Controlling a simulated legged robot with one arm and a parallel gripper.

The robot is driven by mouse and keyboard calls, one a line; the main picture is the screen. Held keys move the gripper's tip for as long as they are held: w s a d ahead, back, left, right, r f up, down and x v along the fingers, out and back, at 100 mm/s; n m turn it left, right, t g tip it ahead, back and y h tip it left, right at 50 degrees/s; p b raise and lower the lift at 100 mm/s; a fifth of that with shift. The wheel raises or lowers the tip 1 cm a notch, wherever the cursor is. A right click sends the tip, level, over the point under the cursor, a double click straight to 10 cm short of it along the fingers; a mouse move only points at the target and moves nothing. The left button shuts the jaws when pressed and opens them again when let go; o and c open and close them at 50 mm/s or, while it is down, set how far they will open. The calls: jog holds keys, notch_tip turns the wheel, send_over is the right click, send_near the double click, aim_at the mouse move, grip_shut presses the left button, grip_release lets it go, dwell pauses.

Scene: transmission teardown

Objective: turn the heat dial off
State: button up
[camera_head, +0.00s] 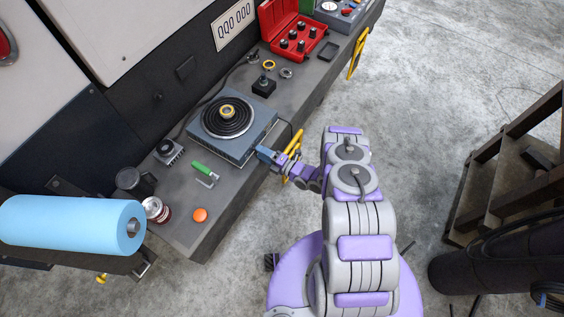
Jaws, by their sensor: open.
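A blue-grey hot plate (245,147) with a black coil top stands on the dark bench, with a small yellow-and-grey ring part (228,111) on the coil. A small grey box (169,152) with a round dark knob-like top sits to its left, with a cable running behind the hot plate. I cannot tell whether this knob is the heat dial or whether a dial is on the hot plate's front side. My gripper (263,154) is open at the hot plate's front right edge; its fingers are small, and contact cannot be made out.
A green-handled tool (205,172), an orange disc (200,215), a can (155,209) and a dark cup (132,181) lie left of the hot plate. A red case (294,40) is at the back. Yellow bars (294,144) stand beside my wrist.

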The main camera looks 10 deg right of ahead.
jog(key=v, duration=1.6)
jog(key=shift+s+d+b, duration=0.15)
jog(key=shift+d+b, duration=0.05)
jog(key=shift+b, duration=0.25)
